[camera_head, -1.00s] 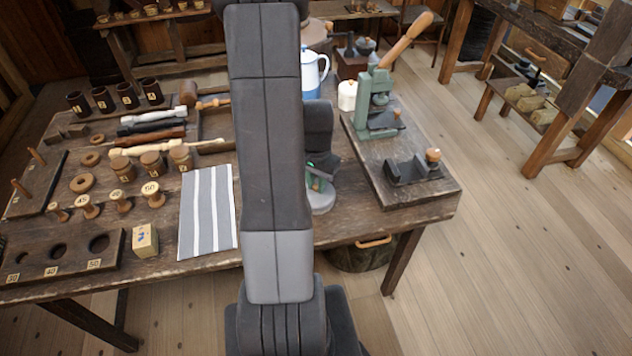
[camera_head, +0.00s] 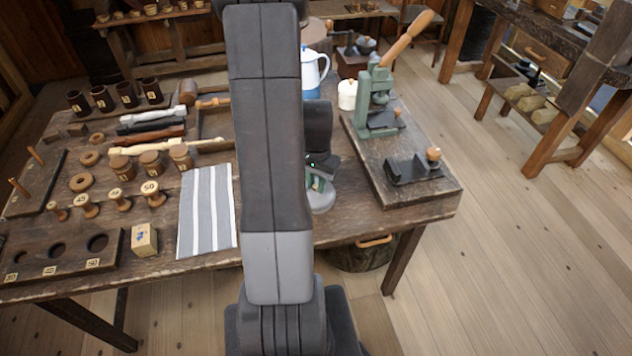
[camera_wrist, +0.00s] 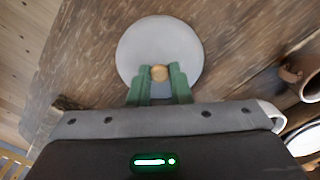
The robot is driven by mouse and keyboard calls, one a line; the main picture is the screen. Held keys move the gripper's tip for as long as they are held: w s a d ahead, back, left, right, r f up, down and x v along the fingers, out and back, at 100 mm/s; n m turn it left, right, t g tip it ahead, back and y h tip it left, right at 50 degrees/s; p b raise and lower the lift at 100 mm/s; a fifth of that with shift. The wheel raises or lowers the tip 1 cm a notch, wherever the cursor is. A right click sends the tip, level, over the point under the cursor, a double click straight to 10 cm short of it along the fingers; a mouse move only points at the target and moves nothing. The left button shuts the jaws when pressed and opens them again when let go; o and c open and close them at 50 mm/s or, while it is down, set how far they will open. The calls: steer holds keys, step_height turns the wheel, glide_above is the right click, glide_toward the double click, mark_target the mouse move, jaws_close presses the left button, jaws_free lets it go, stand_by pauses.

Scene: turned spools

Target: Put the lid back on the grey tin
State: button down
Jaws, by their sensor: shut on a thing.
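In the wrist view, a round pale grey lid (camera_wrist: 158,36) with a small wooden knob (camera_wrist: 160,73) is at my gripper. My gripper (camera_wrist: 160,76) has its green fingers on both sides of the knob and is shut on it. In the head view, the grey lid (camera_head: 322,203) shows partly below my gripper (camera_head: 318,183), near the front edge of the workbench. My arm hides much of this area. I cannot make out the grey tin apart from the lid, and I cannot tell whether it is under it.
The workbench (camera_head: 345,228) carries a striped cloth (camera_head: 207,212) and spools left of my arm. To the right, a dark board (camera_head: 425,198) holds a green press (camera_head: 376,105). A white-and-blue pot (camera_head: 313,72) and a white lidded jar (camera_head: 347,95) stand behind.

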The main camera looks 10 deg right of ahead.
steer(key=c, duration=0.8)
jaws_free()
steer(key=shift+o, duration=0.2)
steer(key=shift+r, duration=0.2)
steer(key=shift+r+p, duration=2.5)
steer(key=shift+r, duration=0.85)
steer(key=shift+c, duration=0.3)
jaws_close()
steer(key=shift+f, duration=0.2)
